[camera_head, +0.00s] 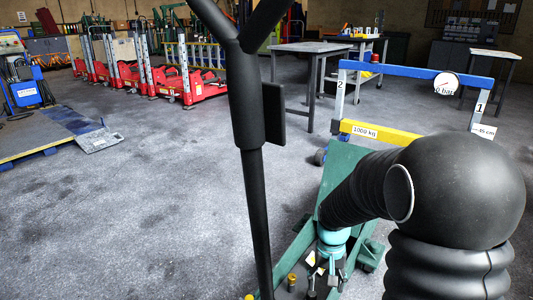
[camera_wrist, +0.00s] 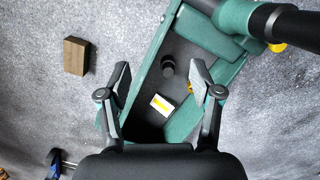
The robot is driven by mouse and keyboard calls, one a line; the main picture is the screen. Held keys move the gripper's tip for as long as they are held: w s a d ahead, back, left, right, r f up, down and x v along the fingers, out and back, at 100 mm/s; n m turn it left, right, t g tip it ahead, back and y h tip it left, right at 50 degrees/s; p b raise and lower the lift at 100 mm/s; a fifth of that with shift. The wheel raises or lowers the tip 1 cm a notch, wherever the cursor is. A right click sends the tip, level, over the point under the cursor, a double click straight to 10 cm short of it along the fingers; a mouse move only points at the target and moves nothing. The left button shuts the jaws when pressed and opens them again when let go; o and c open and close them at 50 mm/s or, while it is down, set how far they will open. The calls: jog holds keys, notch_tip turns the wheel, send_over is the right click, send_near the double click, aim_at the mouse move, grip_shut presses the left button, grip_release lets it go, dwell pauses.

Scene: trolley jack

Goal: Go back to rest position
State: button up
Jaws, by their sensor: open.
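The green trolley jack (camera_head: 345,165) stands on the floor, partly hidden behind my arm in the head view. Its black forked handle (camera_head: 259,190) rises through the middle of that view. In the wrist view the green jack frame (camera_wrist: 145,75) lies below my gripper (camera_wrist: 160,78), with a dark knob (camera_wrist: 168,65) and a yellow-white label (camera_wrist: 162,105) between the fingers. The handle (camera_wrist: 290,28) crosses the upper right. My gripper is open and empty, pointing down over the jack; it also shows in the head view (camera_head: 322,282). I cannot tell its exact height.
A blue and yellow frame (camera_head: 375,130) marked 1000 kg, with a gauge, stands behind the jack. A brown block (camera_wrist: 76,56) lies on the floor left of the jack. Red lifts (camera_head: 190,88) and a grey table (camera_head: 310,47) stand further back.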

jog(key=s+r+t+p, duration=0.2)
jog(key=s+r, duration=0.4)
jog(key=r, duration=0.3)
jog(key=s+r+n+t+p, duration=0.1)
jog(key=s+r+t+p, duration=0.1)
jog(key=s+r, duration=0.4)
jog(key=s+r+t+p, duration=0.2)
jog(key=s+r+p, duration=0.2)
jog(key=r, duration=0.9)
jog(key=shift+s+n+t, duration=0.3)
jog(key=shift+s, duration=0.6)
